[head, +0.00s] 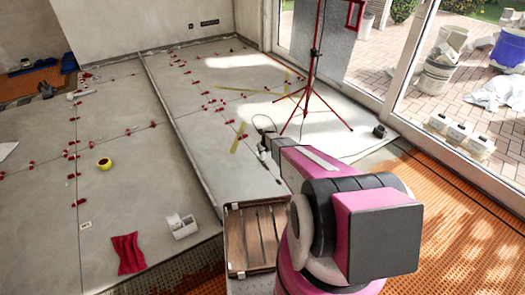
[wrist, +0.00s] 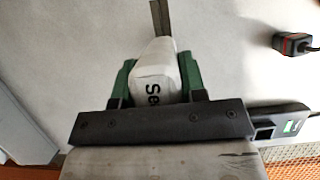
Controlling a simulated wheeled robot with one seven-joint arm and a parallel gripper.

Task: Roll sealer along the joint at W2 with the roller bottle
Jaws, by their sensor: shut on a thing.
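In the wrist view, my gripper (wrist: 157,72) has green fingers on both sides of a white bottle (wrist: 156,88) with black letters "Se" on it. The bottle lies between the fingers and points away from the palm. A narrow grey-brown strip (wrist: 158,18) shows beyond its tip; I cannot tell whether it is part of the bottle or lies on the floor. Whether the bottle touches the floor cannot be told, and no W2 mark is readable.
A red tripod (head: 312,75) stands beyond my arm. A wooden crate (head: 233,240) is left of my arm. A dark red-marked block (wrist: 292,43) lies at right.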

